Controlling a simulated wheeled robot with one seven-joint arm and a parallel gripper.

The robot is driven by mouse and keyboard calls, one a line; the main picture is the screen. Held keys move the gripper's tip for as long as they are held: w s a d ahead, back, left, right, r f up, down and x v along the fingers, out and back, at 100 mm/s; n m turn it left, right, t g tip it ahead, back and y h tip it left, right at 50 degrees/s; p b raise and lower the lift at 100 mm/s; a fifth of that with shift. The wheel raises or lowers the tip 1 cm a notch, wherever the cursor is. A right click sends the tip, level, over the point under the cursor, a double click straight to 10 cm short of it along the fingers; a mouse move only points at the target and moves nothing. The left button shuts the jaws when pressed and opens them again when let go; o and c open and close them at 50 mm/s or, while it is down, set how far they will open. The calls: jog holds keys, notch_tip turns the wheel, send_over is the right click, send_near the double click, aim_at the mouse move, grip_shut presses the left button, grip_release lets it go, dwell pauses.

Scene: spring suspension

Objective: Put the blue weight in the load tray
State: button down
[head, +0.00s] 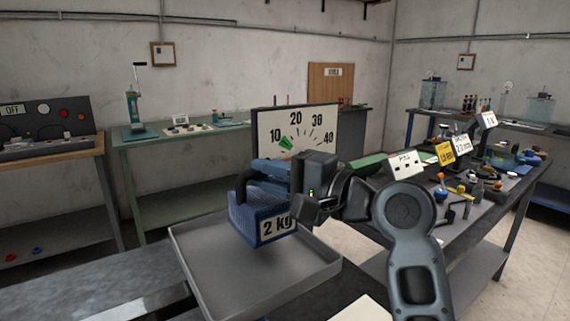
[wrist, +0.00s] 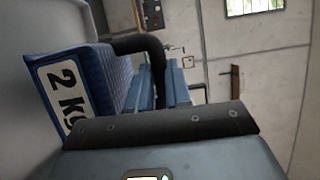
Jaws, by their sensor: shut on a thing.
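The blue weight (head: 250,219), labelled 2 kg, has a dark curved handle and shows over the load tray (head: 213,288) in the head view. The tray is a grey, shallow, rimmed pan. My gripper (head: 283,172) is at the weight's upper right and is shut on its handle. I cannot tell whether the weight's underside touches the tray floor. In the wrist view the blue weight (wrist: 112,75) fills the left side, its label facing the camera, with the handle running to the gripper (wrist: 165,85). The tray holds nothing else that I can see.
A dial scale (head: 296,128) marked 10 to 40 stands behind the tray, its green pointer near 10. A bench with several small items (head: 480,190) and cards lies to the right. A green bench (head: 185,140) stands at the back left, and an OFF panel (head: 45,125) at far left.

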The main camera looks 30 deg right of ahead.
aim_at(269, 198)
jog(key=shift+f, duration=1.75)
jog(key=shift+f, duration=0.15)
jog(key=c, duration=1.4)
grip_release()
jog(key=shift+f, duration=0.25)
jog(key=shift+c, duration=0.2)
jog(key=o, duration=0.4)
jog(key=shift+r, duration=0.15)
jog(key=b+v, duration=0.1)
jog(key=v, duration=1.1)
